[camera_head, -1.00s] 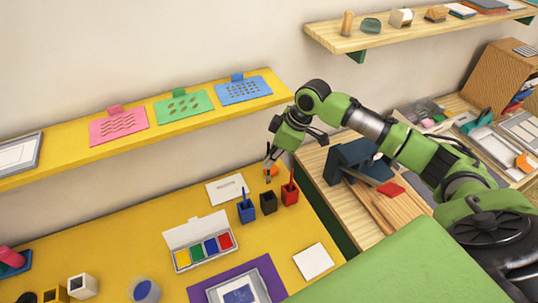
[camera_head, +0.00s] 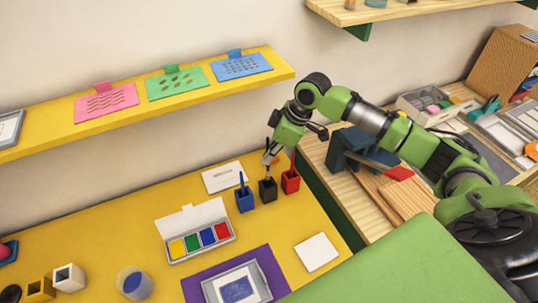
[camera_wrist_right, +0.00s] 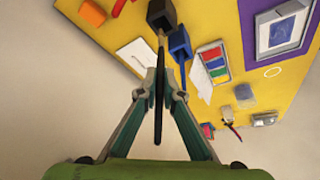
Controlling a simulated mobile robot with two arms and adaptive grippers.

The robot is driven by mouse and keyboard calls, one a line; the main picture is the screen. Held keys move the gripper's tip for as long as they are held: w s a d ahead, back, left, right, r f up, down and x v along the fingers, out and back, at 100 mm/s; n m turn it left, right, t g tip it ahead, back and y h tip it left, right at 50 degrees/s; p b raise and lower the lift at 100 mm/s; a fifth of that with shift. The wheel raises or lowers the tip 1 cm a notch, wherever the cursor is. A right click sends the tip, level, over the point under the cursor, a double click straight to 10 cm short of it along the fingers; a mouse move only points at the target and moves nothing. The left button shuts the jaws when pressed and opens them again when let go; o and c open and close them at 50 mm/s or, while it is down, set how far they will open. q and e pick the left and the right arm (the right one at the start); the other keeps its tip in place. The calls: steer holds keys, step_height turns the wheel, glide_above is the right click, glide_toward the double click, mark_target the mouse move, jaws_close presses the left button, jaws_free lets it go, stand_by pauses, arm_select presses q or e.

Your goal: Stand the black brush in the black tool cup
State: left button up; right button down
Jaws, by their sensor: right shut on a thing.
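The black tool cup (camera_head: 267,191) stands on the yellow table between the blue cup (camera_head: 245,201) and the red cup (camera_head: 290,182). My right gripper (camera_head: 268,159) is above the black cup, shut on the black brush (camera_wrist_right: 158,95). The brush is roughly upright in the head view. Its lower end meets the mouth of the black cup (camera_wrist_right: 161,14) in the wrist view; I cannot tell how far inside it is. The blue cup (camera_wrist_right: 180,45) lies just beside it there. My left gripper is not in view.
The blue and red cups hold tools of their own colours, close on both sides. A white card (camera_head: 224,177) lies behind the blue cup, and a paint box (camera_head: 197,236) lies in front. An orange block (camera_wrist_right: 93,12) lies near the cups.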

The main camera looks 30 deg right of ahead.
mark_target(269, 171)
steer(key=shift+f, duration=1.15)
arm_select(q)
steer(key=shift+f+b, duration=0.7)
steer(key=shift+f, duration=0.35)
arm_select(e)
steer(key=shift+f, duration=2.25)
steer(key=c, duration=2.1)
jaws_free()
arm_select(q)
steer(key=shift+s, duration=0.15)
arm_select(e)
steer(key=shift+r, duration=0.1)
steer(key=v, duration=1.1)
steer(key=shift+r, duration=0.4)
steer(key=shift+s+d, duration=0.1)
steer(key=shift+s, duration=0.05)
